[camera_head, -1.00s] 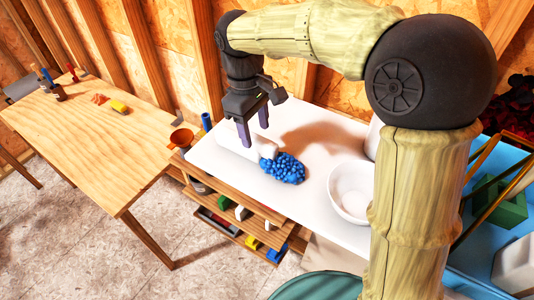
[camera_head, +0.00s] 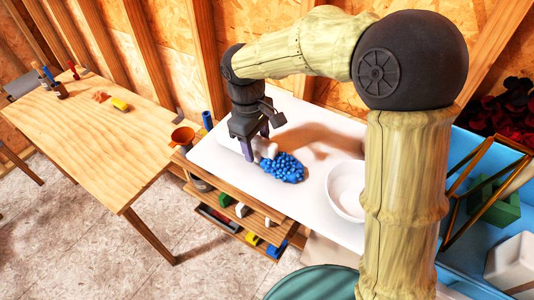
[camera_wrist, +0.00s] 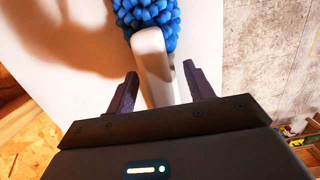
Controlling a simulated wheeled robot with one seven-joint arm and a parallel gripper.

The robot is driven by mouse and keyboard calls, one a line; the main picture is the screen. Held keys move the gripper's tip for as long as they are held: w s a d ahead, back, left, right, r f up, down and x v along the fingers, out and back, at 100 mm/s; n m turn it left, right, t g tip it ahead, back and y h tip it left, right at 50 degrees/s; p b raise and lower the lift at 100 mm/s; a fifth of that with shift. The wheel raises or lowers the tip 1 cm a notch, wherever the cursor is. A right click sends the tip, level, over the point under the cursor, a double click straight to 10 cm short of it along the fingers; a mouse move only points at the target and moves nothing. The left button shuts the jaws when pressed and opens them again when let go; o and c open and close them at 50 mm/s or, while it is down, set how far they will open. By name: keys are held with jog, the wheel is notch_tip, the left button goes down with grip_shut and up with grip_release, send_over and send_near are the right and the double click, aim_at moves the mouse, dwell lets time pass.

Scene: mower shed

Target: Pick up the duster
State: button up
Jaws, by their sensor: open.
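The duster has a fluffy blue head (camera_head: 283,168) and a white handle (camera_wrist: 152,62). It lies on the white tabletop (camera_head: 315,205), with its head to the right of the handle in the head view. My gripper (camera_head: 256,146) points down over the handle end. In the wrist view my gripper (camera_wrist: 160,85) is open, with one finger on each side of the handle and the blue head (camera_wrist: 150,18) beyond the fingertips. Gaps show between the fingers and the handle. The far end of the handle is hidden by my gripper.
A white bowl (camera_head: 345,190) stands right of the duster. An orange cup (camera_head: 182,137) and a blue cylinder (camera_head: 207,120) are at the table's left end. Shelves with several small items lie below the front edge. A wooden table (camera_head: 95,130) stands at left.

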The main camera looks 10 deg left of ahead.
jog(key=c, duration=1.1)
jog(key=shift+r, duration=0.1)
notch_tip(320, 180, up, 10)
jog(key=shift+f+b, duration=0.1)
jog(key=shift+b, duration=0.9)
